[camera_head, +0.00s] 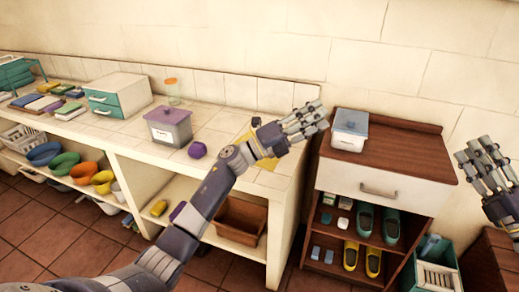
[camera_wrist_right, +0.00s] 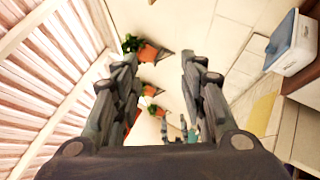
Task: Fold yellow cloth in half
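The yellow cloth (camera_head: 268,163) lies flat at the right end of the tiled counter, partly hidden behind my left gripper and forearm. A flat yellow patch, likely the same cloth, shows at the right of the right wrist view (camera_wrist_right: 258,114). My left gripper (camera_head: 318,116) is above and in front of the cloth, fingers extended and apart, with nothing seen in them. My right gripper (camera_head: 477,152) is raised at the right edge, away from the cloth. In the right wrist view its fingers (camera_wrist_right: 158,75) stand wide apart with nothing between them.
A grey purple-lidded box (camera_head: 168,125) and a purple object (camera_head: 197,150) stand on the counter (camera_head: 130,138), left of the cloth. A lidded blue-white container (camera_head: 349,130) stands on the brown cabinet (camera_head: 411,149) to the right. Potted plants (camera_wrist_right: 149,54) show in the wrist view.

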